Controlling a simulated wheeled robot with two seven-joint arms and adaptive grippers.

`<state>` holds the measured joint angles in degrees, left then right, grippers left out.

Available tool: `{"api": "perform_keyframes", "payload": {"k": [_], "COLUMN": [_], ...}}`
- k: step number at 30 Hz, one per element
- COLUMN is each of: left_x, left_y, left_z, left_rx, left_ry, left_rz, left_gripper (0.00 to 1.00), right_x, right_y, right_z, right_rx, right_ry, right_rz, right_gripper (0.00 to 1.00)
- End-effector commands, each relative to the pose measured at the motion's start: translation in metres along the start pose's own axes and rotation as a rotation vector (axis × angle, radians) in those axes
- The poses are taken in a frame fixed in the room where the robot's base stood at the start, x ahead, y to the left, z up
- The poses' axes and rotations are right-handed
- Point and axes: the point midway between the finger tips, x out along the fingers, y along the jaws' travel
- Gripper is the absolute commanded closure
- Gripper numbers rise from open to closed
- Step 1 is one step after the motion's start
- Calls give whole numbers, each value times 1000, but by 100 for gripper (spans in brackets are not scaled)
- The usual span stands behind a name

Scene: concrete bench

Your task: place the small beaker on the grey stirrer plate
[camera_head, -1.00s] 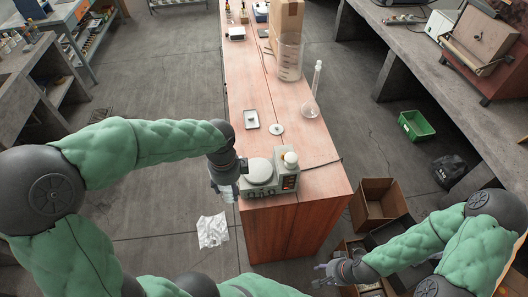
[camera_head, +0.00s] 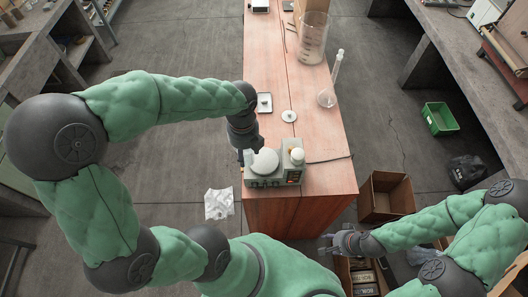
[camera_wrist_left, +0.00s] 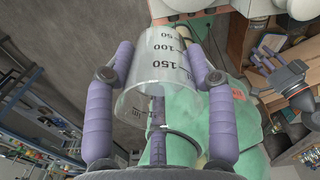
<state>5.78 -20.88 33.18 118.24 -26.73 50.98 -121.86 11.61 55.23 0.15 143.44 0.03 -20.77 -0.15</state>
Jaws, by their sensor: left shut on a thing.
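The small beaker (camera_wrist_left: 165,72) is clear glass with black volume marks, seen in the left wrist view between two purple-grey fingers. My left gripper (camera_head: 243,156) is shut on it; in the head view the gripper is just left of the stirrer, and the beaker is hard to make out there. The grey stirrer plate (camera_head: 265,162) is a round disc on a boxy stirrer at the near end of the bench, with nothing on it. My right gripper (camera_head: 335,243) is empty, its fingers apart, low over the boxes right of the bench.
A white knob-like piece (camera_head: 297,155) stands on the stirrer's right part. Further back on the bench (camera_head: 325,190) are a small tray (camera_head: 264,103), a white disc (camera_head: 289,116), a flask (camera_head: 327,97) and a large beaker (camera_head: 313,40). An open cardboard box (camera_head: 386,197) stands right on the floor.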

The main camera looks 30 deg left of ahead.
Motion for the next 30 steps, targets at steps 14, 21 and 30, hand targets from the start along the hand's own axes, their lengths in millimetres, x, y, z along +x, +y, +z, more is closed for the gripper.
{"api": "perform_keyframes", "payload": {"k": [14,21,30], "left_x": [58,70,102], "left_y": [-59,-67,-69], "left_z": [31,36,37], "left_rx": [-1,-1,-2], "left_ry": [0,0,-2], "left_rz": [0,-1,-2], "left_gripper": [83,83,83], "right_x": [8,9,14], "right_y": [3,3,5], "right_z": [0,-1,-1], "right_rx": [0,0,0], "right_ry": [0,1,1], "right_rz": [0,0,0], "right_gripper": [60,60,60]}}
